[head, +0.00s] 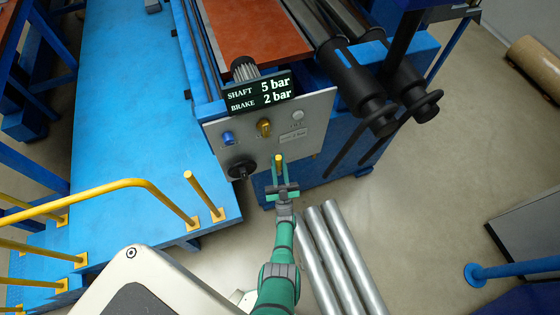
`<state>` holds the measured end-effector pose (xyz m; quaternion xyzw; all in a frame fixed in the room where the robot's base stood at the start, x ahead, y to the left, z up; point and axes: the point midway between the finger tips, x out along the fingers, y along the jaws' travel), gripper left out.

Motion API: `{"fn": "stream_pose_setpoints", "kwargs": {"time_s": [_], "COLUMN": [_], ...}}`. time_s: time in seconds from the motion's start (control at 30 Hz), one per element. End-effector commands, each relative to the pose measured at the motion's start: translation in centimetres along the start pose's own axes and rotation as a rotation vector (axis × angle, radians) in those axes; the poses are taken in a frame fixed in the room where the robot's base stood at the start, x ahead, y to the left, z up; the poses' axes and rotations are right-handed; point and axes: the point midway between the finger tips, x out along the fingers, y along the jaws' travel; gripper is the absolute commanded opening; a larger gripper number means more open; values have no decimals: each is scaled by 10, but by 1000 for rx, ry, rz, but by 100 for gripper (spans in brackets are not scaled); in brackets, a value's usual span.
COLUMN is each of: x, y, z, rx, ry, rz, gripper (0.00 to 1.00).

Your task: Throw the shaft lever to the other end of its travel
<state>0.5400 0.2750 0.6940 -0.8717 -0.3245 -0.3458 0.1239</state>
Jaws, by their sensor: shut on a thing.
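A grey control panel (314,148) faces me on the end of the blue machine. A small yellow lever (279,159) shows low on the panel, right of centre. My green gripper (280,166) reaches up to it from below, and its two fingers are shut on the lever, one on each side. The fingers hide most of the lever, so its exact angle is hard to tell. A display (259,93) above the panel reads SHAFT 5 bar and BRAKE 2 bar. The lever's own label is not readable.
The panel also carries a blue knob (228,138), a brass knob (264,127), a white button (297,115) and a black handle (241,169). Black rollers (375,110) jut out at the right. Silver tubes (330,260) lie beside my arm. A yellow railing (110,186) stands left.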

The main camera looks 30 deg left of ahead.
Motion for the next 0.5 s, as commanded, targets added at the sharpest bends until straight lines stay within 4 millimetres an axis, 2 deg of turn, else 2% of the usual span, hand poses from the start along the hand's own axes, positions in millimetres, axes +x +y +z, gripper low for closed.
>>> {"fn": "stream_pose_setpoints", "kwargs": {"time_s": [0.37,0.4,0.47,0.5], "x": [-2,-2,-2,-2], "y": [-5,-5,-5,-4], "z": [0,0,0,0], "rx": [-2,-2,-2,-2], "ry": [2,2,1,1], "rz": [-12,-12,-11,-11], "gripper": [0,24,38,38]}}
